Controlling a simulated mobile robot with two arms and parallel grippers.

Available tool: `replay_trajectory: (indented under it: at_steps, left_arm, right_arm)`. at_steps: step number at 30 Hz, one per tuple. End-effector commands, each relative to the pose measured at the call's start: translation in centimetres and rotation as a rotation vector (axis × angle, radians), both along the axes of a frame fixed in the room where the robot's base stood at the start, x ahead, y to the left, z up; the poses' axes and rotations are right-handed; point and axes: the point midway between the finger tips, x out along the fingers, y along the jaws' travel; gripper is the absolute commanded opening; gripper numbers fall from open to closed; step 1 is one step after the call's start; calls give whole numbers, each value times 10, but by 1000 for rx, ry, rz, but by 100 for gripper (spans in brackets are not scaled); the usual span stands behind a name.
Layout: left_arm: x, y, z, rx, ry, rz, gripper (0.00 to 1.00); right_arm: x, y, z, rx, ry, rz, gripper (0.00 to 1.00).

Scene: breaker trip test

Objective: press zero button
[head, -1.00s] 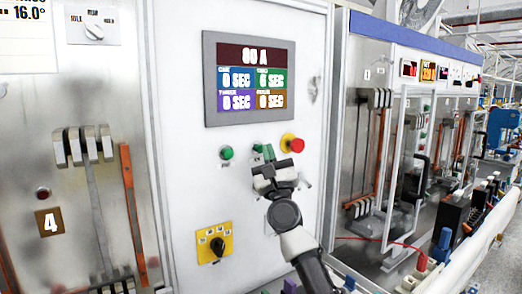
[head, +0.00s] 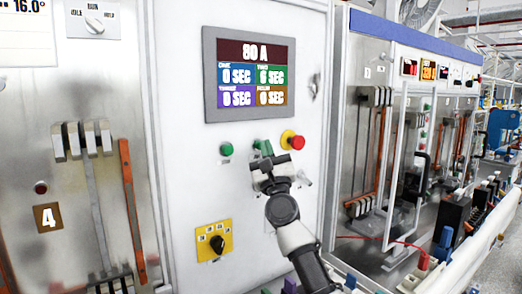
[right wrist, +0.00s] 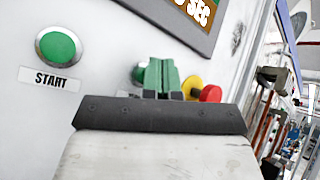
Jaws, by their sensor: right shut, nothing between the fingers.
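My right gripper (head: 263,147) is shut and empty in front of the white panel, its green fingertips (right wrist: 161,75) together. In the right wrist view, a round green button (right wrist: 139,73) is partly hidden behind the fingertips. Its label is hidden, so I cannot read whether it is the zero button. I cannot tell whether the fingertips touch it. To its left is a green button (head: 226,149) labelled START, which also shows in the right wrist view (right wrist: 57,46). My left gripper is not in view.
A red button on a yellow base (head: 292,140) sits just right of the fingertips. A display screen (head: 248,74) is above, and a yellow rotary switch plate (head: 214,240) below. A cabinet with a frame (head: 408,160) stands to the right.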

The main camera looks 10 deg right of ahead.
Motion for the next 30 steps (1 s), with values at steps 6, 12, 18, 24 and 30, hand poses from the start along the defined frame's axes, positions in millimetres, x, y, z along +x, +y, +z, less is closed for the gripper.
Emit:
replay_trajectory:
  at_steps: [6, 12, 18, 24, 30]
  left_arm:
    - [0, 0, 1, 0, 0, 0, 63]
    - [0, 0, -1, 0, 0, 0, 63]
    - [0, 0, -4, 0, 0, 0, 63]
    - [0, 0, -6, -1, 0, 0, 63]
    - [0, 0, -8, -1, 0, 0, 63]
  right_arm:
    - [0, 0, 1, 0, 0, 0, 0]
    - [1, 0, 0, 0, 0, 0, 0]
    - [2, 1, 0, 0, 0, 0, 0]
    - [3, 1, 0, 0, 0, 0, 0]
    - [5, 2, 0, 0, 0, 0, 0]
